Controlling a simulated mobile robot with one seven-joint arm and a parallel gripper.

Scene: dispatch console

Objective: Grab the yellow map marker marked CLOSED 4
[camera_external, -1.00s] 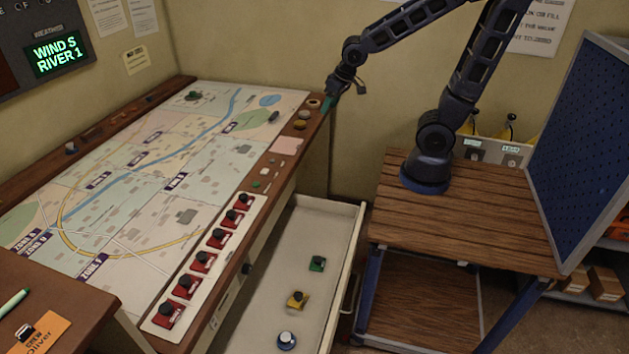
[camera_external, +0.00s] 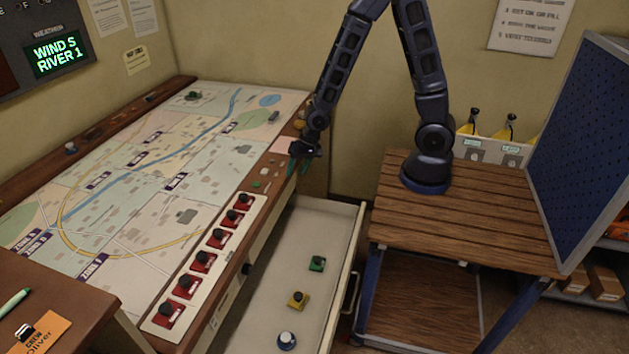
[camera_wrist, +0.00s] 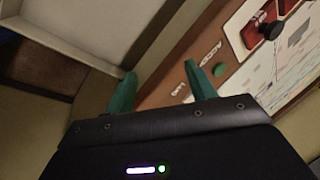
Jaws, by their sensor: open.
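The yellow map marker (camera_external: 297,299) with a dark knob sits in the open drawer (camera_external: 290,232), between a green marker (camera_external: 317,263) and a white-and-blue round piece (camera_external: 286,340). Its lettering is too small to read. My gripper (camera_external: 301,163) is open and empty over the console's right edge, above the drawer's far end and well beyond the yellow marker. In the wrist view its two green fingers (camera_wrist: 158,88) are spread apart, with the console edge and a drawer corner beyond. The yellow marker is not in the wrist view.
The map (camera_external: 150,180) covers the console. A wooden cart (camera_external: 470,220) with a blue pegboard (camera_external: 590,140) stands right of the drawer.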

